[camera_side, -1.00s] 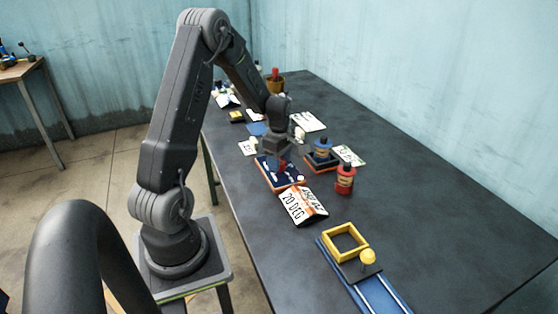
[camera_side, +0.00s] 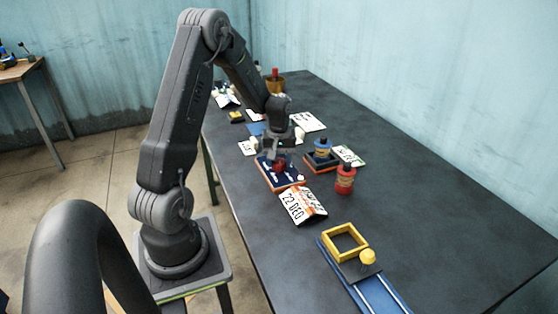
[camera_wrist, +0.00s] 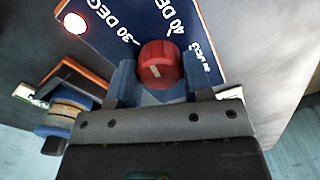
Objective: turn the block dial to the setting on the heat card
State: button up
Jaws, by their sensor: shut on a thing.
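The dark blue dial block (camera_side: 268,178) sits on the table below my gripper. Its red knob (camera_wrist: 160,62) stands between my two fingers in the wrist view, and a short pale mark shows on its top. Labels for 30 DEG and 40 DEG are printed around the knob, with another label partly hidden at the right. My gripper (camera_side: 281,163) is shut on the knob from above. I cannot tell which label the mark points at. The heat card (camera_side: 302,207), white with an orange band, stands in front of the block; its large text looks like 22 DEG, small and blurred.
A yellow frame (camera_side: 345,242) and blue rail (camera_side: 378,290) lie nearer the camera. The right side of the table is clear.

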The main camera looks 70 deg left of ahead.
jog(key=m, duration=0.5)
jog(key=shift+m, duration=0.3)
jog(key=m, duration=0.5)
jog(key=shift+m, duration=0.3)
jog(key=m, duration=1)
jog(key=shift+d+m, duration=0.1)
jog(key=shift+m, duration=0.3)
jog(key=o, duration=0.9)
jog(key=shift+r, duration=0.1)
